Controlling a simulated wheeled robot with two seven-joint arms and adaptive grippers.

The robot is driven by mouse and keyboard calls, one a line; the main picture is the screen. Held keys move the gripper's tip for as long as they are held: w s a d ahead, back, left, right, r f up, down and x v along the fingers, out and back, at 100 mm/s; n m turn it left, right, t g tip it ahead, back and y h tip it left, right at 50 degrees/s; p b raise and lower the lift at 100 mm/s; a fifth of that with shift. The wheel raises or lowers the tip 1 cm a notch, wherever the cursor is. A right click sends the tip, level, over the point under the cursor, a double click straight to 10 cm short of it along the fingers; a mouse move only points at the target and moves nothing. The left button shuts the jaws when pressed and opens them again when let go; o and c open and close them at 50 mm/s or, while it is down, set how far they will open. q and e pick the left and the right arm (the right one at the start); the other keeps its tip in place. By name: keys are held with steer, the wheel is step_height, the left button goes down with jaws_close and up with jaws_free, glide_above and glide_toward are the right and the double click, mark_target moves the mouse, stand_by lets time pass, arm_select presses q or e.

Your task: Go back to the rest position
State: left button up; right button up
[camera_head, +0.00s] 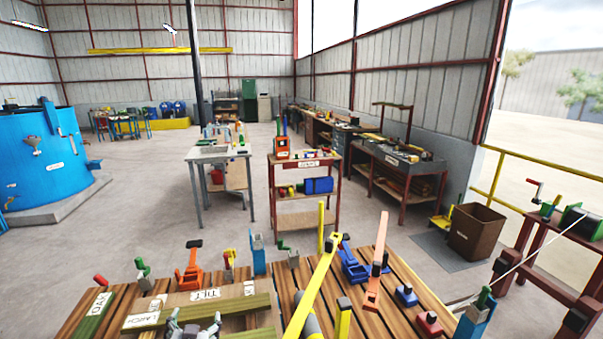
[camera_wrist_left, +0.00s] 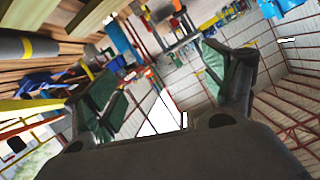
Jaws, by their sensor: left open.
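My left gripper (camera_head: 195,328) shows at the bottom edge of the head view, low over the near side of the slatted wooden bench (camera_head: 122,296). Only its finger ends show there; the rest is cut off by the frame. In the left wrist view the gripper (camera_wrist_left: 152,65) has its two green-padded fingers spread wide apart, with nothing between them. My right gripper is in neither view.
The bench carries a board labelled TILT (camera_head: 207,295), a long yellow bar (camera_head: 314,287), an orange lever (camera_head: 378,262), and a red-orange clamp (camera_head: 189,272). A blue tank (camera_head: 45,160) stands left. A brown bin (camera_head: 476,231) stands right. Open floor lies beyond the bench.

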arm_select(q)
steer(key=s+d+f+m+g+h, duration=0.1)
steer(key=s+d+f+g, duration=0.15)
steer(key=s, duration=0.45)
steer(key=s+d+f+g+h, duration=0.1)
steer(key=s+f+g+h, duration=0.1)
steer(key=s+f+g, duration=0.35)
steer(key=s+d+f+m+g+h, duration=0.1)
steer(key=s+d+f+g, duration=0.1)
steer(key=s, duration=0.7)
steer(key=s+f+g, duration=0.1)
steer(key=s+f, duration=0.2)
steer(key=f, duration=3)
steer(key=s+a+f, duration=0.2)
steer(key=s+f, duration=0.7)
steer(key=s, duration=0.2)
steer(key=s+a+f+g, duration=0.1)
steer(key=s+f, duration=0.9)
steer(key=shift+s+a+g, duration=0.3)
steer(key=shift+s+a, duration=0.1)
steer(key=shift+f, duration=0.1)
